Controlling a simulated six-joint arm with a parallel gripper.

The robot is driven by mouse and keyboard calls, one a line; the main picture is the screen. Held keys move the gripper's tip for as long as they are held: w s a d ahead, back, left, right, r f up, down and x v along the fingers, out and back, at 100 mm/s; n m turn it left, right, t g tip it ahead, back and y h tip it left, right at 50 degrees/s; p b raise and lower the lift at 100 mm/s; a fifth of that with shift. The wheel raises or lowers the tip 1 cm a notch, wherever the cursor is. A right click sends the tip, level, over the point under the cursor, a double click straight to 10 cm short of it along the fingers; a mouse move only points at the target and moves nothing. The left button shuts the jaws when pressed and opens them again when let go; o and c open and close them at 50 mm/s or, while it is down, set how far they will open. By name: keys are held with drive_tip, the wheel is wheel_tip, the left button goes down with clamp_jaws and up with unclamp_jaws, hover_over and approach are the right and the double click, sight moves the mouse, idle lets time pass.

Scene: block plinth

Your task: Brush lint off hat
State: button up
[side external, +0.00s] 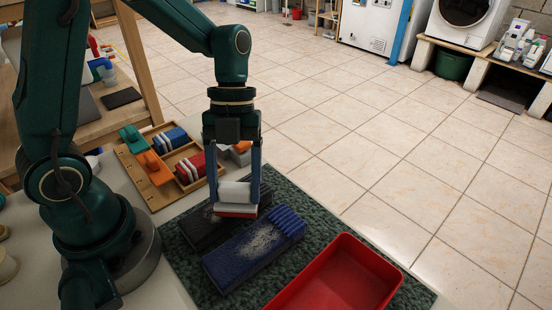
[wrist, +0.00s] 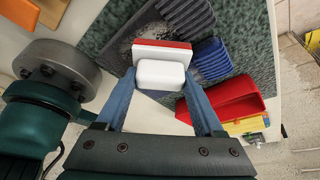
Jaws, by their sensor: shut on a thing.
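No hat is seen. My gripper (side external: 237,208) is shut on a white block with a red layer (side external: 236,191), which also shows between the fingers in the wrist view (wrist: 160,74). It is over a dark block (side external: 203,233) with pale specks on top and a ridged end (wrist: 187,18); contact cannot be told. Beside it lies a blue block (side external: 238,262), with a broad pale patch of specks and a ridged end, also in the wrist view (wrist: 212,57). My gripper and the held block hide part of the dark block.
Both blocks lie on a green mottled mat (side external: 180,268). An empty red tray (side external: 335,285) stands at the front right. A wooden tray (side external: 135,180) with orange, teal, blue, red and white pieces lies behind left. Tiled floor lies beyond the table.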

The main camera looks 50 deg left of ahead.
drive_tip(key=shift+a+f, duration=0.2)
drive_tip(key=shift+a, duration=0.1)
drive_tip(key=shift+c, duration=0.6)
drive_tip(key=shift+a, duration=0.4)
drive_tip(key=shift+a+f, duration=0.25)
drive_tip(key=shift+a, duration=0.9)
drive_tip(key=shift+d, duration=1.95)
drive_tip(key=shift+s+a, duration=0.2)
drive_tip(key=shift+s, duration=0.45)
drive_tip(key=shift+a, duration=1.6)
drive_tip(key=shift+d, duration=1.7)
wheel_tip(320, 180, up, 2)
drive_tip(key=shift+w+r, duration=0.1)
drive_tip(key=shift+r, duration=3.05)
